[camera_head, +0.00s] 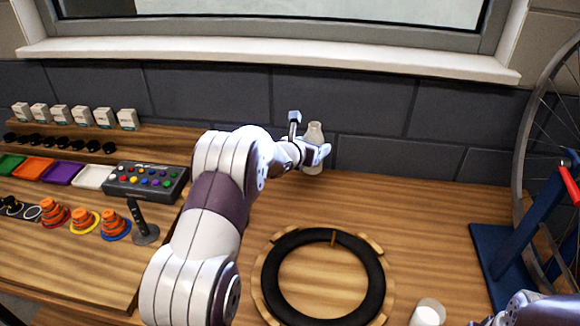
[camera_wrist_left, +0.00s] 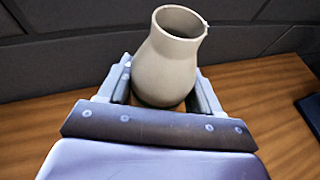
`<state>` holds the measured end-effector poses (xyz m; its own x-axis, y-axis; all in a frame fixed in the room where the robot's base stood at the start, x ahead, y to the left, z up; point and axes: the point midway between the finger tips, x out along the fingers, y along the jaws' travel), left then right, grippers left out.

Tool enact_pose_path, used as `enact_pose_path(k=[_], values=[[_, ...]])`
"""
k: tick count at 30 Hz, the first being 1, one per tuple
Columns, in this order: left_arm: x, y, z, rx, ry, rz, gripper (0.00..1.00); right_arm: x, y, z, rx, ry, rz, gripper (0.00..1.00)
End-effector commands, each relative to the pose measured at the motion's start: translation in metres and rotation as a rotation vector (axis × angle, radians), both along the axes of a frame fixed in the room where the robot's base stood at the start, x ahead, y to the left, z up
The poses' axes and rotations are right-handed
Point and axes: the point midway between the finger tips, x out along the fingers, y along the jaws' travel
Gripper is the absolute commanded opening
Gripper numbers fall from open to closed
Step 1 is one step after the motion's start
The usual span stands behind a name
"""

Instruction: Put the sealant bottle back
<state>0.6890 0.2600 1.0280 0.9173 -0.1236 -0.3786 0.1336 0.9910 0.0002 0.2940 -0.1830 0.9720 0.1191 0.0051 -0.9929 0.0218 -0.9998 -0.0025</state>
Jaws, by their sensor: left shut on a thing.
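The sealant bottle (camera_head: 314,132) is a pale, vase-shaped bottle with a narrow neck, upright at the back of the bench near the dark wall. My left gripper (camera_head: 309,153) reaches across the bench and is shut on it. In the left wrist view the bottle (camera_wrist_left: 168,62) sits between the two fingers of the left gripper (camera_wrist_left: 163,92), its open mouth facing up.
A black tyre ring (camera_head: 378,280) lies on a round wooden holder in front. A white cup (camera_head: 427,314) stands at the front right. A blue stand (camera_head: 497,262) with a wheel is at the right. A button box (camera_head: 145,181), trays and orange cones fill the left.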

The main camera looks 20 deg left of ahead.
Motion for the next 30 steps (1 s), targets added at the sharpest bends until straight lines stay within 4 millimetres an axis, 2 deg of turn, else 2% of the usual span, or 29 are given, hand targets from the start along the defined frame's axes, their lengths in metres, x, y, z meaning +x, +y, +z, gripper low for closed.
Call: enact_pose_path(k=[1, 4, 9, 11, 18, 30], values=[[-0.003, 0.013, -0.004, -0.002, 0.004, 0.005, 0.26, 0.000, 0.000, 0.008, 0.000, 0.000, 0.000, 0.43], [-0.008, 0.037, -0.018, -0.001, 0.003, 0.004, 0.26, 0.000, 0.000, 0.016, 0.000, 0.000, 0.000, 0.43], [-0.014, 0.063, -0.036, -0.001, 0.000, 0.001, 0.26, 0.000, 0.000, 0.023, 0.000, 0.000, 0.000, 0.43], [-0.015, 0.066, -0.040, -0.001, -0.001, -0.001, 0.26, 0.000, 0.000, 0.024, 0.000, 0.000, 0.000, 0.43], [-0.015, 0.067, -0.078, -0.001, 0.000, -0.001, 0.26, 0.000, 0.000, 0.032, 0.000, 0.000, 0.000, 0.43], [-0.015, 0.066, -0.085, -0.001, -0.001, -0.001, 0.26, 0.000, 0.000, 0.026, 0.000, 0.000, 0.000, 0.43]])
